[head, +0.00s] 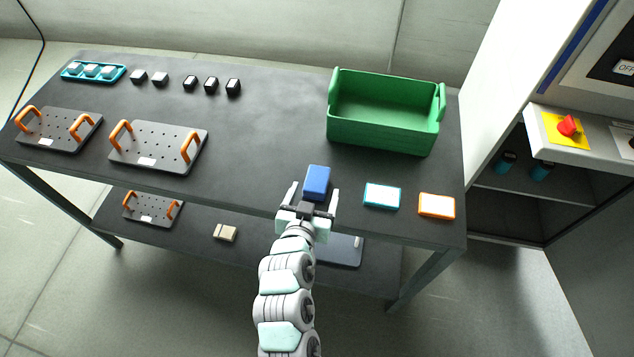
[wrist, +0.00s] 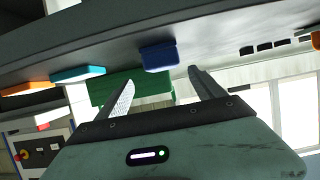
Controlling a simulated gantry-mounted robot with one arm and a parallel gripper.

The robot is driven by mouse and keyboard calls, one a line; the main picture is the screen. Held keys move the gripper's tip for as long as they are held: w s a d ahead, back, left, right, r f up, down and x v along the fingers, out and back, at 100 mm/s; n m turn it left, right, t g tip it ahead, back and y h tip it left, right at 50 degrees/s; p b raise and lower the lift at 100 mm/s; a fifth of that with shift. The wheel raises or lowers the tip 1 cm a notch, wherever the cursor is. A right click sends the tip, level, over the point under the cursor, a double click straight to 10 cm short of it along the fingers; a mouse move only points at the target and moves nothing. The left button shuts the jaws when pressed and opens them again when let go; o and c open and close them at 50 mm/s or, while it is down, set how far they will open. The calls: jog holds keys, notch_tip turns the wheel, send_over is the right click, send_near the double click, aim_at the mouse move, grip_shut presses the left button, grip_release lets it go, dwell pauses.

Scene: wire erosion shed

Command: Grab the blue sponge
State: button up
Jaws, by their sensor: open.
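The blue sponge (head: 317,180) is a small blue block on the dark tabletop near its front edge. In the wrist view, where the scene looks upside down, the sponge (wrist: 159,56) shows just past my fingertips, in line with the space between them. My gripper (head: 314,190) is open and empty at the table's front edge, its fingers pointing at the sponge. In the head view the fingertips appear on either side of the sponge's near end. In the wrist view the open fingers (wrist: 161,75) show no grip on it. Whether they touch it is unclear.
A green bin (head: 380,137) stands behind the sponge to the right. A teal-edged pad (head: 382,195) and an orange-edged pad (head: 436,206) lie to the right. Plates with orange handles (head: 158,147), small blocks (head: 211,84) and a teal tray (head: 93,72) are left. A lower shelf (head: 275,255) lies below.

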aim_at(316, 181)
jog(key=x, duration=0.7)
jog(key=shift+a+f+b, duration=0.2)
jog(key=shift+b, duration=0.2)
jog(key=c, duration=1.4)
